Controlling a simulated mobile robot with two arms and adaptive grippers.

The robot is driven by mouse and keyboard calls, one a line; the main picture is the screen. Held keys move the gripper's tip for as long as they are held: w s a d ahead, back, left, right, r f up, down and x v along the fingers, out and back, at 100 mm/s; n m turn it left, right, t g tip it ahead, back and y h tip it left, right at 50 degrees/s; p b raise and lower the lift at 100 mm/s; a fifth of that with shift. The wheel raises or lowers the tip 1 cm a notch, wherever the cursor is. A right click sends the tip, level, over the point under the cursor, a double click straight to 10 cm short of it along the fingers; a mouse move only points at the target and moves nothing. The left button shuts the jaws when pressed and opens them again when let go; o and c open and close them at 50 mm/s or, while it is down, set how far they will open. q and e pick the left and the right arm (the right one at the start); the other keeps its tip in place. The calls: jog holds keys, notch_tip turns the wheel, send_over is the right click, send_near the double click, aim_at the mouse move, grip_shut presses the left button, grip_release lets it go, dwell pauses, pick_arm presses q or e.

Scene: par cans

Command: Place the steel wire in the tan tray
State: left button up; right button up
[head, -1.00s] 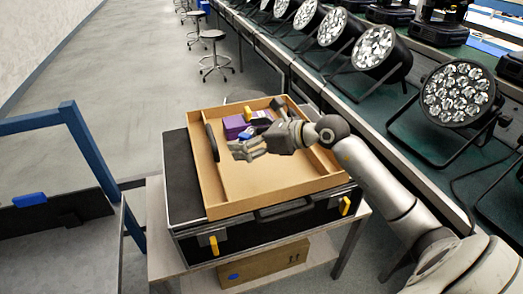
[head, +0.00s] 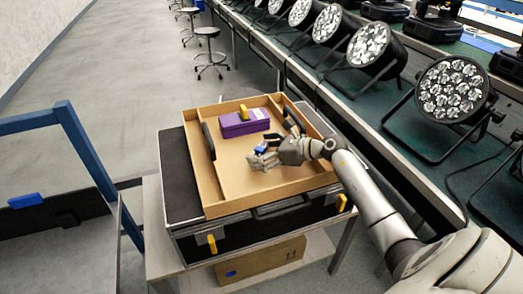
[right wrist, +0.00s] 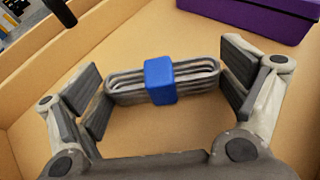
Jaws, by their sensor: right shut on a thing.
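The steel wire is a grey coiled bundle with a blue band (right wrist: 160,82), seen in the right wrist view between the fingers of my right gripper (right wrist: 162,88). The gripper is shut on it across its length. In the head view the blue band (head: 261,149) shows at the fingers of my right gripper (head: 263,162). The wire is over the floor of the tan tray (head: 235,190), inside its walls; whether it touches the floor is unclear. My left gripper is not in view.
A purple box (head: 243,124) with a yellow thing (head: 243,111) on it lies in the tray's far part. The tray rests on a black case (head: 180,180). Round black lamps (head: 455,90) line the bench at right. The tray's near left floor is clear.

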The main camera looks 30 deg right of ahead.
jog(key=o, duration=0.7)
jog(key=shift+f, duration=0.1)
jog(key=shift+r, duration=0.25)
jog(key=b+v, duration=0.1)
jog(key=v, duration=1)
jog(key=shift+s+f, duration=0.1)
jog(key=shift+f, duration=0.05)
jog(key=shift+s+d+r, duration=0.2)
jog(key=shift+s+r, duration=0.05)
jog(key=shift+s, duration=0.1)
